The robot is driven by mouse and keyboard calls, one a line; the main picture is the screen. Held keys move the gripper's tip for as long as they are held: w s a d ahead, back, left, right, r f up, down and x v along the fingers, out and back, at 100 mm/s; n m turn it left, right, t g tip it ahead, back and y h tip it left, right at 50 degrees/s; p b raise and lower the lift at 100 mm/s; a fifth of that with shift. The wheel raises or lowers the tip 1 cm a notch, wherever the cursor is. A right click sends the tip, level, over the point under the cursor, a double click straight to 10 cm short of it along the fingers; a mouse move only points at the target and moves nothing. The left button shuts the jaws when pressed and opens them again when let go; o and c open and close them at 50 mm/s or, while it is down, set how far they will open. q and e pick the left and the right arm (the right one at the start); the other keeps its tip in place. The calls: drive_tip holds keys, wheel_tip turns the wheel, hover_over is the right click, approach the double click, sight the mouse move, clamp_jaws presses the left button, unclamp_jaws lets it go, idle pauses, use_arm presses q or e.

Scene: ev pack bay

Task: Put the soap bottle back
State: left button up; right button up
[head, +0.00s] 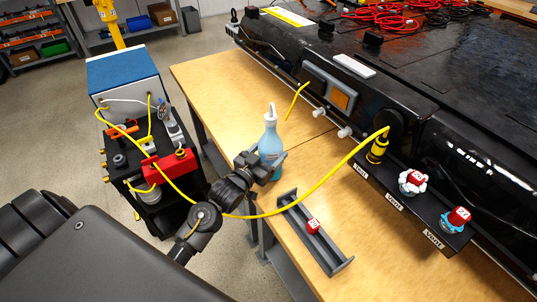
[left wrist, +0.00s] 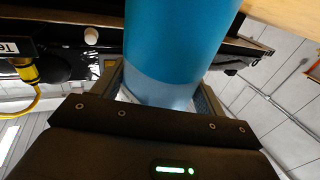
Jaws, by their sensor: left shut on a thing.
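The soap bottle (head: 270,138) is light blue with a white pump top and stands upright near the front edge of the wooden bench (head: 215,88). My left gripper (head: 264,166) is shut around its lower body. In the left wrist view the blue bottle (left wrist: 180,50) fills the space between the two fingers (left wrist: 160,92). The gripper hides part of the bottle's lower end, so I cannot tell whether it touches the bench. My right gripper is not in view.
A yellow cable (head: 310,199) arcs from the black cart (head: 165,207) past my left gripper to the black pack. The bench beyond the bottle is mostly clear.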

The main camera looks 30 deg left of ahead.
use_arm(q)
drive_tip(key=shift+f, duration=0.1)
drive_tip(key=o, duration=1.1)
drive_tip(key=shift+c, duration=0.2)
drive_tip(key=shift+s, duration=0.35)
drive_tip(key=s+a+b, duration=0.1)
drive_tip(key=s, duration=1)
drive_tip(key=shift+a+b, duration=0.3)
drive_tip(key=shift+a, duration=0.1)
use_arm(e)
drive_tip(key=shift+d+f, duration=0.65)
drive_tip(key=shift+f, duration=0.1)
